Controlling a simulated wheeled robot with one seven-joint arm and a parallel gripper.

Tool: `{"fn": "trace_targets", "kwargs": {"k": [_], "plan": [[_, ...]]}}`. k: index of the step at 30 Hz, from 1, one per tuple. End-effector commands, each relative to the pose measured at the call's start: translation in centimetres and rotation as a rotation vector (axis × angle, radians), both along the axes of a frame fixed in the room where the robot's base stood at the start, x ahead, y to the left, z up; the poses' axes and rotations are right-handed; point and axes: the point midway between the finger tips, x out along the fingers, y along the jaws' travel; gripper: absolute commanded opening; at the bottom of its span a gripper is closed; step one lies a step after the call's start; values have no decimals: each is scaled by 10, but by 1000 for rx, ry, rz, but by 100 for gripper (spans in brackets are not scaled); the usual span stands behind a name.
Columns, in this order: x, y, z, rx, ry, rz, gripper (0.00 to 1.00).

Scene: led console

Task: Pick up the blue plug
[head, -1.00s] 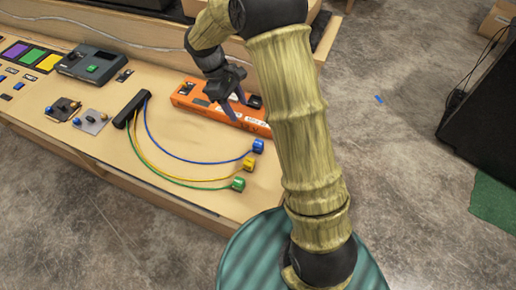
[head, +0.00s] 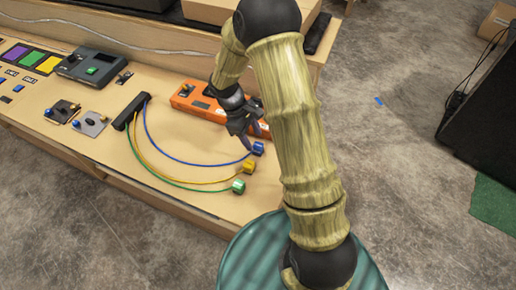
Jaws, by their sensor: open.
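The blue plug (head: 258,148) lies on the wooden bench top (head: 205,205) near its right end, at the end of a blue cable. The cable runs from a black strip (head: 131,110). My gripper (head: 255,143) is open, with its dark fingers pointing down at the plug. The fingertips are just above or beside the plug; I cannot tell whether they touch it. My forearm and hand hide part of the orange box (head: 200,104) behind.
A yellow plug (head: 248,166) and a green plug (head: 238,186) lie close in front of the blue one. Panels with knobs (head: 90,123) and a grey device (head: 91,64) stand to the left. The bench edge is near the plugs.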

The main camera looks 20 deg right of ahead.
Motion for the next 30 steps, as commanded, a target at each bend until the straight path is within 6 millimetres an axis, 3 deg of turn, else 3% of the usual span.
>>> {"fn": "trace_targets", "kwargs": {"k": [11,22,30], "plan": [[-1,-1,-4,-1,1,0,53],[-15,-15,-46,1,2,0,53],[-15,-16,-49,1,-1,0,53]]}}
